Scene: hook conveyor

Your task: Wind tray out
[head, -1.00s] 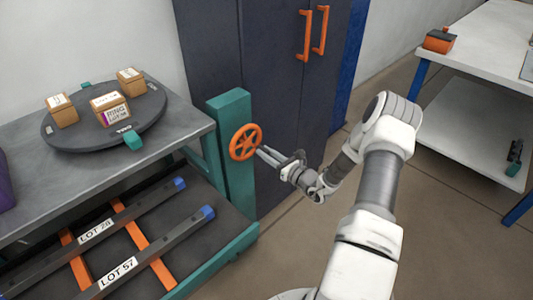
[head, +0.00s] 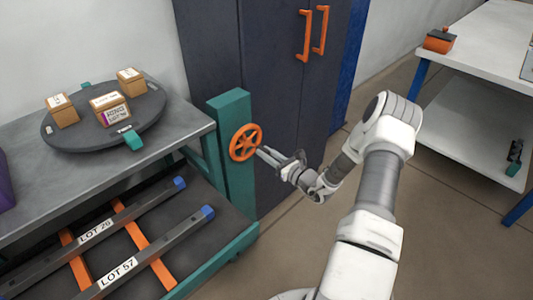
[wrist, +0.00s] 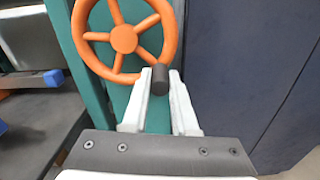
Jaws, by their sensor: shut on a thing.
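The orange handwheel (head: 245,142) is mounted on a teal post (head: 234,183) at the right end of the grey bench. In the wrist view the wheel (wrist: 124,39) has a dark crank knob (wrist: 160,79) at its lower right rim. My gripper (head: 262,153) reaches the wheel from the right. In the wrist view my gripper's fingers (wrist: 160,85) are shut on the knob. The dark tray (head: 222,225) under the bench top is out at the front and holds long bars labelled LOT on orange strips.
A black turntable (head: 62,140) with several small boxes stands on the bench top (head: 30,185). A dark cabinet (head: 280,90) with orange handles stands behind the wheel. A white table (head: 500,50) is at the right. The floor between is clear.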

